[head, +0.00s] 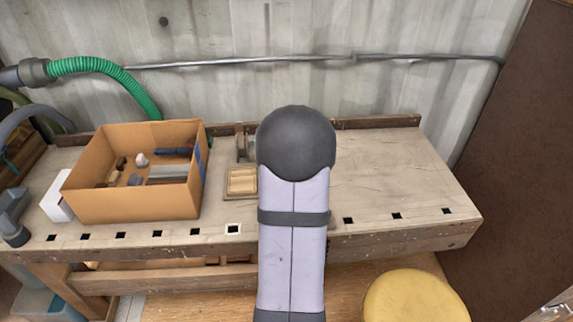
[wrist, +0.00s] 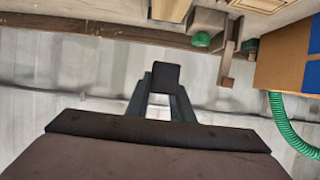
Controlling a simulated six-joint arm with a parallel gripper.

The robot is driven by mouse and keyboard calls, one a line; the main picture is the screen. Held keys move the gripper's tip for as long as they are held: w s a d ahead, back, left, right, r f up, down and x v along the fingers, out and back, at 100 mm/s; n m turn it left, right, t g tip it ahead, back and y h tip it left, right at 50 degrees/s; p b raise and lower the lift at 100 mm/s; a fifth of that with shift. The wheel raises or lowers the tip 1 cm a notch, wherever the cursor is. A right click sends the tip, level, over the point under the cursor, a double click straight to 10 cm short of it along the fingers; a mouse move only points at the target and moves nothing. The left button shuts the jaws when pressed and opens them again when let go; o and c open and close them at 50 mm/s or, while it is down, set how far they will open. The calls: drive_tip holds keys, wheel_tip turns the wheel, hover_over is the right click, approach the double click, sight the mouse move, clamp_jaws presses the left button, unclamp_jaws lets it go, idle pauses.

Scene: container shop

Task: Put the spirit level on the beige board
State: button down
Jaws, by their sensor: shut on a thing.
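The beige board (head: 241,181) lies on the workbench, just right of the cardboard box and left of my arm. In the wrist view my gripper (wrist: 161,92) is shut on a dark, square-ended piece (wrist: 166,74), seen end-on. It appears to be the spirit level, though its length and markings are hidden. The held piece is in front of the wall in that view, apart from the board. In the head view my arm hides the gripper and what it holds.
An open cardboard box (head: 130,207) with several small items stands on the workbench (head: 400,180) at left. A white box (head: 57,202) is beside it. A green hose (head: 105,68) hangs behind. A yellow stool (head: 415,296) stands in front. The bench's right half is mostly clear.

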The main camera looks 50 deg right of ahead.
drive_tip(key=shift+f, duration=4.9)
drive_tip(key=shift+f, duration=0.1)
drive_tip(key=c, duration=1.6)
unclamp_jaws()
drive_tip(key=shift+o, duration=0.2)
drive_tip(key=shift+s+a, duration=0.1)
drive_tip(key=v, duration=1.2)
drive_tip(key=shift+b, duration=0.3)
